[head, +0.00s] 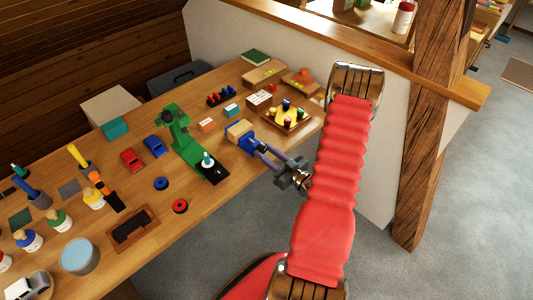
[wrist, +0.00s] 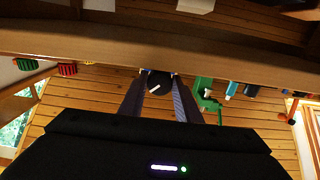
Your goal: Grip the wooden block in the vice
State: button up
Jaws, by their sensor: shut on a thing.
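The blue vice (head: 246,140) stands near the right part of the bench. The pale wooden block (head: 236,129) sits at its top; I cannot tell whether the vice jaws touch it on both sides. My gripper (head: 260,150) reaches the near side of the vice from the right. In the wrist view my gripper (wrist: 158,80) has its two fingers on either side of a dark round knob (wrist: 158,84) with a white mark, and is shut on it. The vice body behind the knob is hidden in the wrist view.
Small orange (head: 206,125) and teal (head: 231,110) boxes sit behind. A wooden post (head: 431,120) stands right of my arm.

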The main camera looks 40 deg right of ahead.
jog(key=shift+m, duration=0.8)
jog(key=o, duration=1.1)
jog(key=shift+c, duration=0.2)
jog(key=s, duration=1.3)
jog(key=shift+s+d, duration=0.15)
jog(key=shift+s, duration=0.25)
